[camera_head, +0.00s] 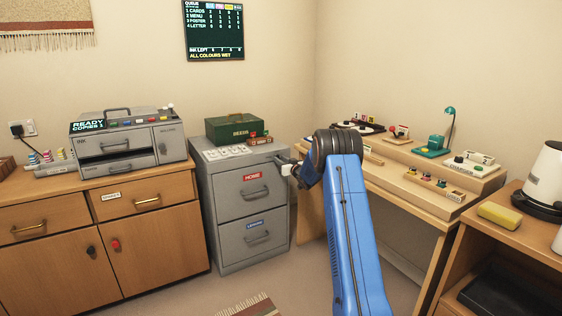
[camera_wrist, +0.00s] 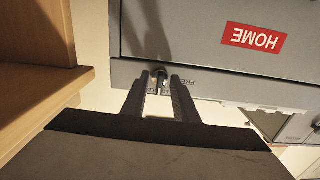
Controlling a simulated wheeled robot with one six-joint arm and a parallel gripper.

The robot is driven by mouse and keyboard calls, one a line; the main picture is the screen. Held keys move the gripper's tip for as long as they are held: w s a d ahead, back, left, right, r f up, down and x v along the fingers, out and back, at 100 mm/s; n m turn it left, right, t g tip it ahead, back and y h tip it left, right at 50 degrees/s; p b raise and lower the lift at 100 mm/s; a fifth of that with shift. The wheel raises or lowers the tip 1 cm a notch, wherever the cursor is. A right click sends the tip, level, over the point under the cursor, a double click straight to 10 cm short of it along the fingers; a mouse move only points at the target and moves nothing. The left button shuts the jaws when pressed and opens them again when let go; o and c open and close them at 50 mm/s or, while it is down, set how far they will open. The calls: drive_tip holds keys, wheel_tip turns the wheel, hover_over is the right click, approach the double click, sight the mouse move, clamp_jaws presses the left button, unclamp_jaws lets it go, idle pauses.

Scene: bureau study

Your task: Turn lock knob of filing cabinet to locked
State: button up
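The grey filing cabinet (camera_head: 224,200) stands left of my arm, its drawers shut, with a red HOME label on the upper one. In the wrist view the cabinet face (camera_wrist: 200,85) appears upside down. The small dark lock knob (camera_wrist: 160,73) sits on the strip at the drawer's edge, and part of the word FREE shows beside it. Which way the knob points is too small to tell. My gripper (camera_wrist: 160,82) has its fingers apart, one on each side of the knob; I see no clear contact. In the head view my gripper (camera_head: 284,166) is at the cabinet's upper right corner.
A green box (camera_head: 234,127) and small items stand on the cabinet. A wooden desk (camera_head: 400,180) is close on the right of my arm. A wooden sideboard (camera_head: 160,225) with a grey copier (camera_head: 128,143) is on the left.

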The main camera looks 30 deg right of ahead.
drive_tip(key=shift+s+r, duration=0.1)
drive_tip(key=shift+r, duration=0.05)
drive_tip(key=s, duration=1.7)
drive_tip(key=shift+d, duration=0.3)
drive_tip(key=shift+s, duration=0.1)
